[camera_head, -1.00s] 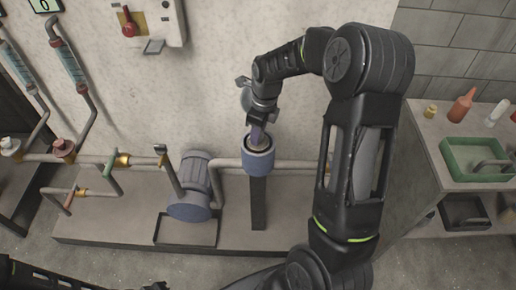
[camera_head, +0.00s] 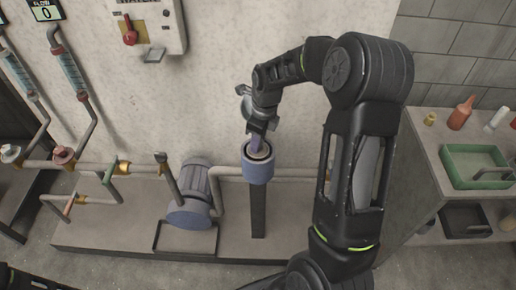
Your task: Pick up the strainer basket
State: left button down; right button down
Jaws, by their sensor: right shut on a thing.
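A blue cylindrical strainer housing (camera_head: 258,168) stands upright on a dark post, in line with the pipe. Its top is open. My right gripper (camera_head: 257,136) is directly above the opening, pointing down, and is shut on a purplish piece, the strainer basket (camera_head: 256,146), whose lower part reaches down into or just over the housing's mouth. I cannot tell how much of it is inside. My left arm shows only as a dark piece at the lower left edge; its gripper is not visible.
A grey-blue pump (camera_head: 194,190) with a black drip tray (camera_head: 186,238) stands left of the housing. Pipes with valves run further left. A control box (camera_head: 150,22) hangs on the wall. At right, a bench holds a green tray (camera_head: 447,166) and a red bottle (camera_head: 461,113).

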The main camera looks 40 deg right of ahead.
notch_tip(320, 180, up, 10)
dwell(0.5)
jog(key=shift+d, duration=0.1)
dwell(0.4)
